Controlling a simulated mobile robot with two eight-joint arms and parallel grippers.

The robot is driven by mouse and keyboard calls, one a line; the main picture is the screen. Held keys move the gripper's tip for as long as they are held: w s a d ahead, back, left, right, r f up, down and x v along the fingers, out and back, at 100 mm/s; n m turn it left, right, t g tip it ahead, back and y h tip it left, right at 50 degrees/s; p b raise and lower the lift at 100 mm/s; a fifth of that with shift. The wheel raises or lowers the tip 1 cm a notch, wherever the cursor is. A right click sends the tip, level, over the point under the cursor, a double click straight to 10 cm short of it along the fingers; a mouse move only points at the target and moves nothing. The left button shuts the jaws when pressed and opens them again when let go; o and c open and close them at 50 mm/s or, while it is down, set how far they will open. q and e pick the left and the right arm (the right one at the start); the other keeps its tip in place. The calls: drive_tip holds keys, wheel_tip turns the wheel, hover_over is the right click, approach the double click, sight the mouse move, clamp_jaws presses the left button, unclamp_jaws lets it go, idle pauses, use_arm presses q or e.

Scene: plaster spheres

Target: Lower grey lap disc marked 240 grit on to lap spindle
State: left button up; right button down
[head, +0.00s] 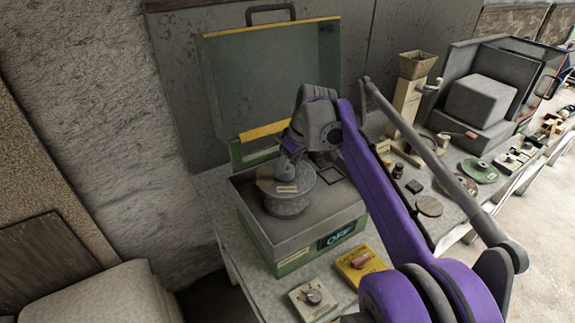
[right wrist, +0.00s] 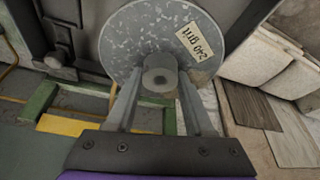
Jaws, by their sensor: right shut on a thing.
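The grey lap disc (head: 270,186) with a pale label hangs level under my right gripper (head: 289,160), over the open green machine box (head: 262,232). In the right wrist view the speckled disc (right wrist: 125,40) fills the top, with its label reading 240 grit (right wrist: 194,41). My right gripper (right wrist: 160,84) is shut on the disc's round centre hub (right wrist: 160,74). A grey round drum (head: 288,208) shows just below the disc inside the box. The lap spindle is hidden beneath the disc, and I cannot tell whether they touch. My left gripper is not in view.
The box's lid (head: 270,75) stands open behind. A sign reading OFF (head: 341,237) is on its front. A yellow block (head: 360,263) and a dial box (head: 313,299) stand in front. A green disc (head: 479,171) and a brown disc (head: 429,206) lie to the right.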

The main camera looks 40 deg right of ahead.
sight(288, 178)
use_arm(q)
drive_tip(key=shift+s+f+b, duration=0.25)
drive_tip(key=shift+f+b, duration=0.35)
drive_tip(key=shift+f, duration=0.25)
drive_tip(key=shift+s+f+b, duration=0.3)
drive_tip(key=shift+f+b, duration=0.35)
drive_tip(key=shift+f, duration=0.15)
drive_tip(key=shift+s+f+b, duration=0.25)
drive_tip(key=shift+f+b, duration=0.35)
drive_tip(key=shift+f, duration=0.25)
use_arm(e)
drive_tip(key=shift+f, duration=3.95)
drive_tip(key=shift+c, duration=1)
unclamp_jaws()
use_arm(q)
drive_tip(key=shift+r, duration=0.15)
use_arm(e)
drive_tip(key=shift+r, duration=0.15)
drive_tip(key=shift+r+p, duration=1.45)
drive_tip(key=shift+r, duration=0.5)
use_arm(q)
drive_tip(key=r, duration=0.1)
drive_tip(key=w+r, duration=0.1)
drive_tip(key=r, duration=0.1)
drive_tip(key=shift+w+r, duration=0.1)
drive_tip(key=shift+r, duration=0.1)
use_arm(e)
drive_tip(key=shift+f, duration=0.1)
